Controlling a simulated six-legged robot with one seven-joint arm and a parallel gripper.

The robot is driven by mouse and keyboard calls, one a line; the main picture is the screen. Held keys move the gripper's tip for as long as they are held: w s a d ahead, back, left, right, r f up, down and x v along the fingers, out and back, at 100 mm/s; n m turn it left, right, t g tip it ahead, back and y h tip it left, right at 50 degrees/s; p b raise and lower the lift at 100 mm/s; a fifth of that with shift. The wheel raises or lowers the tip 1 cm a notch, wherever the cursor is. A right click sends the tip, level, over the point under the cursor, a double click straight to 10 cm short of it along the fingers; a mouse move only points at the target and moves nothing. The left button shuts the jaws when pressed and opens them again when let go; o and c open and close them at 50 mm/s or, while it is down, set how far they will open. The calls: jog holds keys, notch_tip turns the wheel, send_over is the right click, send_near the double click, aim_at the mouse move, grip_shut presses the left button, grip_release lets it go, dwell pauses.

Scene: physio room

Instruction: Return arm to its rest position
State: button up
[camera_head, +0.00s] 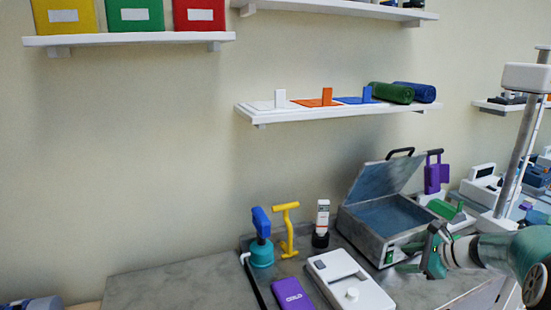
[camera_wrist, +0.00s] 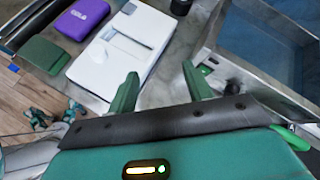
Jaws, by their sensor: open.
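My arm (camera_head: 480,252) reaches in from the right edge in the head view, low over the grey worktop. My gripper (camera_head: 408,258) is teal and points left, just in front of the open metal case. In the wrist view, the two fingers of my gripper (camera_wrist: 160,80) stand apart with nothing between them. A white device (camera_wrist: 128,45) with a recessed panel lies beyond the fingertips, and the gap to it is hard to judge.
The open case (camera_head: 395,215) stands close behind my gripper. The white device (camera_head: 350,280), a purple box (camera_head: 292,294), a blue-and-teal tool (camera_head: 262,245) and a yellow tool (camera_head: 286,230) are on the worktop. A wall shelf (camera_head: 340,112) hangs above. The worktop's left part (camera_head: 170,288) is clear.

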jog(key=s+a+r+n+g+h, duration=0.2)
jog(key=s+a+r+n, duration=0.3)
jog(key=a, duration=0.4)
jog(key=s+a+r+n+g+h, duration=0.1)
jog(key=s+a+r+n+g, duration=0.1)
jog(key=s+a+n, duration=0.6)
jog(key=s+a+n+h, duration=0.2)
jog(key=s+n, duration=0.3)
jog(key=s, duration=0.3)
jog(key=s+a+n+t+h, duration=0.1)
jog(key=s+a+n, duration=0.3)
jog(key=s, duration=0.4)
jog(key=shift+s+r+n+h, duration=0.4)
jog(key=shift+n+h, duration=0.1)
jog(key=shift+n, duration=0.1)
jog(key=shift+c, duration=0.4)
